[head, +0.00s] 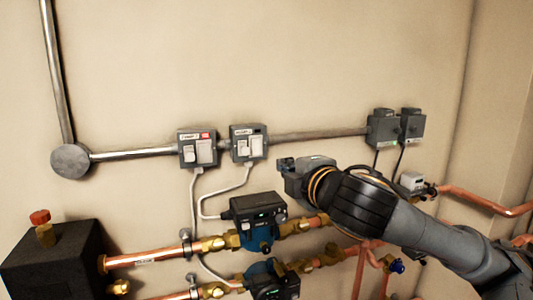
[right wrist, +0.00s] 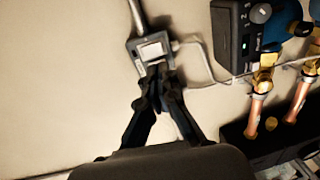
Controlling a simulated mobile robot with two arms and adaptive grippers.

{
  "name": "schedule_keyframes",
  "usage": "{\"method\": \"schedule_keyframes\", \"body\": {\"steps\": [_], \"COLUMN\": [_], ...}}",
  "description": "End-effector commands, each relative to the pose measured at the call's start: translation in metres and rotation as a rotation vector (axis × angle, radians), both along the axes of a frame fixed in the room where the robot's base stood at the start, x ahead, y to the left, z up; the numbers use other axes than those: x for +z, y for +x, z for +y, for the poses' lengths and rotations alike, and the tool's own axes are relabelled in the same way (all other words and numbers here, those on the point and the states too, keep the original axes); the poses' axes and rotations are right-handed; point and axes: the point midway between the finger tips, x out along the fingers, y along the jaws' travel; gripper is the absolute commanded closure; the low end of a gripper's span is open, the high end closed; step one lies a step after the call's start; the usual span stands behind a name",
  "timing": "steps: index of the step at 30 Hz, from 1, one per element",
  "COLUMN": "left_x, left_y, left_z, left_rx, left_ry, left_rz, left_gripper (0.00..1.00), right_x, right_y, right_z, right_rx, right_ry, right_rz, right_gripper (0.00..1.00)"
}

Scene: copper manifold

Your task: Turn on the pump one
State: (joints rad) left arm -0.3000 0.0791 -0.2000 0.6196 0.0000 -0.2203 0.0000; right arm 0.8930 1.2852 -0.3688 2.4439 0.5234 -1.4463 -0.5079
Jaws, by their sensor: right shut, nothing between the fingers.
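Two grey switch boxes hang on the wall in the head view. The left switch box (head: 197,149) has a white rocker and a red patch at its top right. The right switch box (head: 248,144) has a white rocker and a dark patch there. The label numbers are too small to read. My right gripper (head: 284,164) is just right of and below the right switch box. In the right wrist view the shut, empty fingers (right wrist: 156,70) overlap the lower part of a switch box (right wrist: 150,48); contact cannot be told. My left gripper is out of view.
Two pumps, an upper one (head: 257,215) and a lower one (head: 270,280), sit on copper pipes (head: 150,258) below the boxes. A conduit (head: 320,134) leads to two grey boxes (head: 384,128) at the right. The wall above is clear.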

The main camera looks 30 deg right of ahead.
Motion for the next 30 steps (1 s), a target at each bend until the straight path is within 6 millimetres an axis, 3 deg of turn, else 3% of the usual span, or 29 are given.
{"method": "schedule_keyframes", "body": {"steps": [9, 15, 21, 30], "left_x": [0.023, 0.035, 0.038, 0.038], "left_y": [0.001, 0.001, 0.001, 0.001], "left_z": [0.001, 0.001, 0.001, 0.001], "left_rx": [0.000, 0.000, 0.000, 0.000], "left_ry": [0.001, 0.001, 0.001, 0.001], "left_rz": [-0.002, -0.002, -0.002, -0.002], "left_gripper": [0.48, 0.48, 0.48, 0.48], "right_x": [-0.006, -0.009, -0.013, -0.014], "right_y": [0.067, 0.096, 0.108, 0.109], "right_z": [-0.016, -0.022, -0.025, -0.026], "right_rx": [0.000, 0.001, 0.002, 0.001], "right_ry": [0.004, 0.002, 0.001, 0.001], "right_rz": [0.003, 0.000, 0.000, 0.000], "right_gripper": [1.00, 1.00, 1.00, 1.00]}}
